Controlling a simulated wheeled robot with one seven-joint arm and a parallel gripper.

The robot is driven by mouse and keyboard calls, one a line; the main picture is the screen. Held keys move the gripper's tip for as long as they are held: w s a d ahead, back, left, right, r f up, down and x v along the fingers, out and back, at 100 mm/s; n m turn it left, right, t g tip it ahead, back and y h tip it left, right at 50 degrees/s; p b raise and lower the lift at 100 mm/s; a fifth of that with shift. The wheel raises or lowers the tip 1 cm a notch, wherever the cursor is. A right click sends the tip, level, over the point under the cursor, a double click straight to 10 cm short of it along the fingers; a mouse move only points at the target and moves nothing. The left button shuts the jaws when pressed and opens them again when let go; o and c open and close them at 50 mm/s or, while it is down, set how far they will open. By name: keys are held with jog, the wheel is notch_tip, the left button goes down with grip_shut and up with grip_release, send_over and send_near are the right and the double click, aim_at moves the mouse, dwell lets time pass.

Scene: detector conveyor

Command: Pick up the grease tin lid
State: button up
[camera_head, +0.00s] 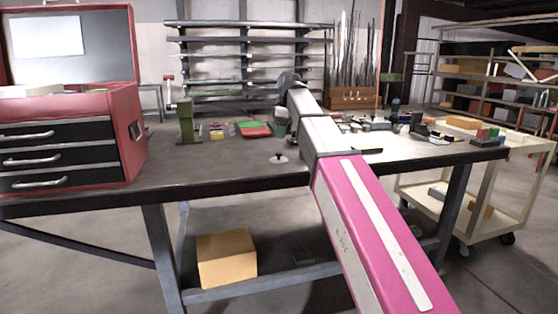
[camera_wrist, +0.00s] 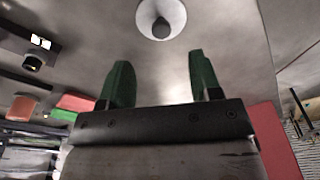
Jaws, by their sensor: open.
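The grease tin lid is a pale, shallow disc with a dark knob on top (camera_head: 278,160). It lies on the workbench near the front edge, left of my arm. My gripper (camera_wrist: 160,80) is open and empty, with two green fingers spread apart. In the head view my gripper (camera_head: 281,130) is partly hidden by my arm, and appears above the bench behind the lid. The fingers do not touch the lid.
A red tool chest (camera_head: 120,115) stands on the bench's left side. A green device (camera_head: 187,122) and red and green trays (camera_head: 255,129) are behind the lid. Several small items lie on the right. The bench top (camera_head: 215,165) around the lid is clear. A cart (camera_head: 520,150) stands right.

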aim_at(279, 153)
jog(key=f, duration=0.4)
jog(key=shift+a+f, duration=0.15)
jog(key=shift+a, duration=0.1)
jog(key=shift+w+a+f, duration=0.1)
jog(key=shift+a+f, duration=0.1)
jog(key=shift+f, duration=0.65)
jog(key=shift+w+a+f, duration=0.1)
jog(key=shift+a+f, duration=0.15)
jog(key=shift+f, duration=0.6)
jog(key=shift+a+f, duration=0.2)
jog(key=shift+f, duration=0.65)
jog(key=shift+c, duration=0.3)
jog(key=c, duration=0.9)
